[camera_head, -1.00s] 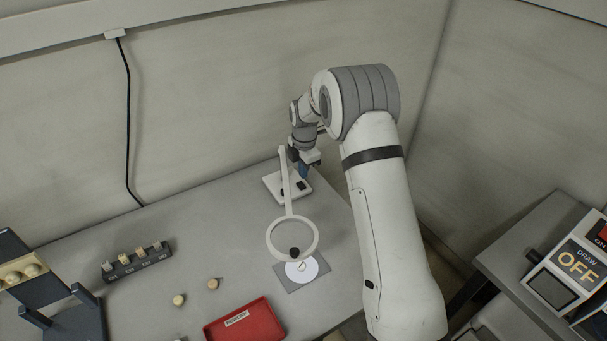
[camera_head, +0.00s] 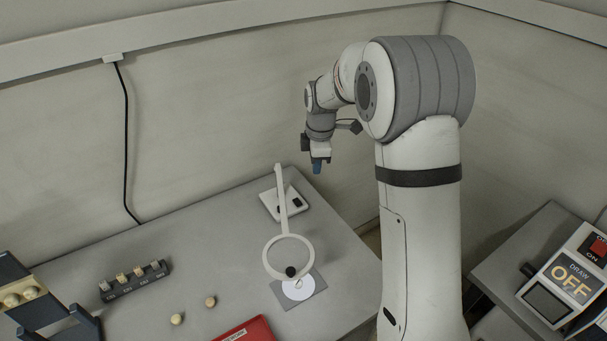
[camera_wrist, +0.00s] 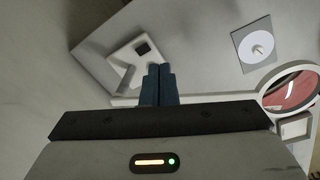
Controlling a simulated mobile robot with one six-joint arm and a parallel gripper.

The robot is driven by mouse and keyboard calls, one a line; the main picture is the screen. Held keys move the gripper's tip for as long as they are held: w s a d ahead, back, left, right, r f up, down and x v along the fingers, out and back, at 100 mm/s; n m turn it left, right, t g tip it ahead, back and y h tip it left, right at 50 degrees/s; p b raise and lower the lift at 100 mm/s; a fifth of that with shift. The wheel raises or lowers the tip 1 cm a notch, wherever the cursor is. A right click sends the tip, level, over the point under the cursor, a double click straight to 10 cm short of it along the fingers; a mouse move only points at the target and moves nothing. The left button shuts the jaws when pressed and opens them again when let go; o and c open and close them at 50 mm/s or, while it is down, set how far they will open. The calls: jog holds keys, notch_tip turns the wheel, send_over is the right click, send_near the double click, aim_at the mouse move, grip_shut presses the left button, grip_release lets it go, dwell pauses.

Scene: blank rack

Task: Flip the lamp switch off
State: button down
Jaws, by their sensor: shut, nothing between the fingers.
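The lamp has a white base (camera_head: 285,202) at the back of the table, a slim white arm (camera_head: 282,190) and a white ring head (camera_head: 289,257). Dark rocker-like patches (camera_head: 296,204) show on the base; which way the switch is set is too small to tell. In the wrist view the base (camera_wrist: 122,60) lies beyond the fingertips, with a dark square (camera_wrist: 142,48) on it. My gripper (camera_head: 317,168) is shut and empty, raised above and behind the base, apart from it. Its blue fingers also show in the wrist view (camera_wrist: 158,72), covering part of the lamp.
A grey plate with a white disc (camera_head: 299,287) lies under the ring. A red tray (camera_head: 247,331), two small round pieces (camera_head: 210,301) and a dark block with several pegs (camera_head: 135,280) stand nearby. A side table with an OFF panel (camera_head: 571,281) is at right.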

jog(key=s+d+r+m+t, duration=0.1)
jog(key=s+d+r+m, duration=0.2)
jog(key=s+r+m, duration=0.35)
jog(key=s+d+r+m, duration=0.3)
jog(key=s+r+m, duration=0.1)
jog(key=s, duration=0.6)
jog(key=s+d+m+t, duration=0.1)
jog(key=s+d+m, duration=0.2)
jog(key=s+m, duration=0.5)
jog(key=s, duration=0.6)
jog(key=shift+s+f, duration=0.15)
jog(key=shift+s, duration=0.25)
